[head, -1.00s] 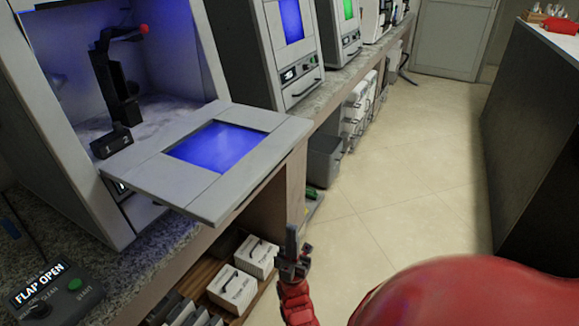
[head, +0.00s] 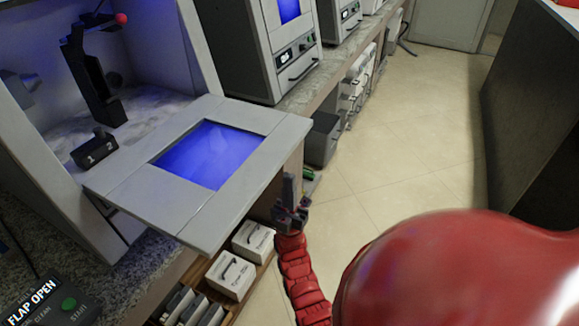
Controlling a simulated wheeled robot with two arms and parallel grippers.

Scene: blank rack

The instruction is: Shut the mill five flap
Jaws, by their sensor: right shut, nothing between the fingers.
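The mill five flap (head: 255,185) is a grey panel with a blue-lit window. It hangs open, roughly level, out from the front of the mill cabinet (head: 185,40). The cabinet's inside shows, with a dark fixture and a red knob. A control box (head: 45,302) at the lower left reads "FLAP OPEN". My right gripper (head: 289,190) is shut and empty, pointing up just right of the flap's outer edge. In this view I cannot tell whether it touches the flap. My left gripper is not in view.
More cabinets (head: 265,45) stand in a row along the stone counter. White boxes (head: 231,275) sit on a shelf below the flap. A grey bin (head: 321,138) stands on the floor beyond. A dark counter (head: 535,120) is on the right; the tiled floor between is clear.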

